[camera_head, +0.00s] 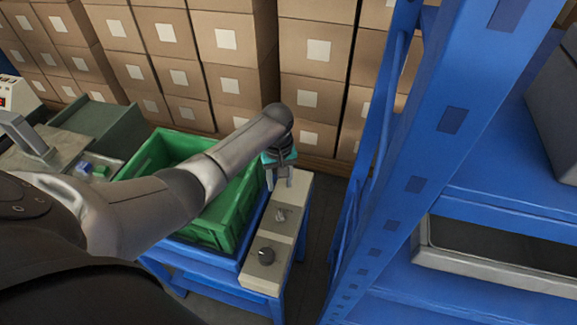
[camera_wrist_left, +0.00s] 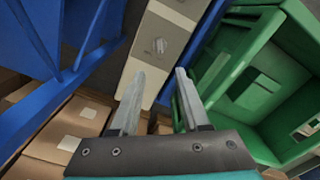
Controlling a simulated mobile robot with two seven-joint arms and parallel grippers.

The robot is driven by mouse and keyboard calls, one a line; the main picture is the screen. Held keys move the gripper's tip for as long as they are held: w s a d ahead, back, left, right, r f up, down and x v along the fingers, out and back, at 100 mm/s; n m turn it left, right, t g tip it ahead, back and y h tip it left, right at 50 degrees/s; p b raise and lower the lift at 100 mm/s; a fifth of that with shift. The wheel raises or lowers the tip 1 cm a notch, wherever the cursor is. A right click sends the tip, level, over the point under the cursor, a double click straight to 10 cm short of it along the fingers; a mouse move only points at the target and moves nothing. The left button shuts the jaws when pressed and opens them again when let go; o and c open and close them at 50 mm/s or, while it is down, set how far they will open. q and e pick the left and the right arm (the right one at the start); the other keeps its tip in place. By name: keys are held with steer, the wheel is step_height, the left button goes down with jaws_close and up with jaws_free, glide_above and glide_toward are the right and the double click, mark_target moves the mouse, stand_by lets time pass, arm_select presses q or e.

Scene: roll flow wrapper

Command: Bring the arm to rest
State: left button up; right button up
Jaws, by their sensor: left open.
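My left arm comes in from the left in the head view and reaches over the green crate. My left gripper (camera_head: 279,179) is open and empty above the far end of a beige control panel (camera_head: 258,238). My right gripper is not in view.
A green crate (camera_head: 247,205) stands on a blue table (camera_head: 207,284) beside the panel. Stacked cardboard boxes (camera_head: 236,45) line the back. A blue rack (camera_head: 414,185) rises close on the right, with a grey bin (camera_head: 420,247) on its shelf. A grey machine (camera_head: 52,150) stands at left.

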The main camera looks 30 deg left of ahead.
arm_select(q)
steer(key=s+d+f+m+t, duration=0.1)
steer(key=s+d+m, duration=0.6)
steer(key=s+d, duration=0.45)
steer(key=s+r+m+t, duration=0.35)
steer(key=s+r, duration=0.45)
steer(key=s, duration=0.4)
step_height(320, 180, down, 32)
steer(key=s+g+b, duration=0.2)
steer(key=s+b, duration=0.1)
steer(key=b, duration=0.6)
steer(key=s+a+f+b, duration=0.1)
steer(key=s+f+b, duration=0.2)
steer(key=s+f, duration=0.4)
steer(key=s+a+f+g+b, duration=0.1)
steer(key=s+f+b, duration=0.2)
steer(key=s+f, duration=0.4)
step_height(320, 180, down, 5)
steer(key=shift+s+a+f+m+b, duration=0.15)
steer(key=shift+s+a+m+b, duration=0.1)
steer(key=shift+m+b, duration=0.1)
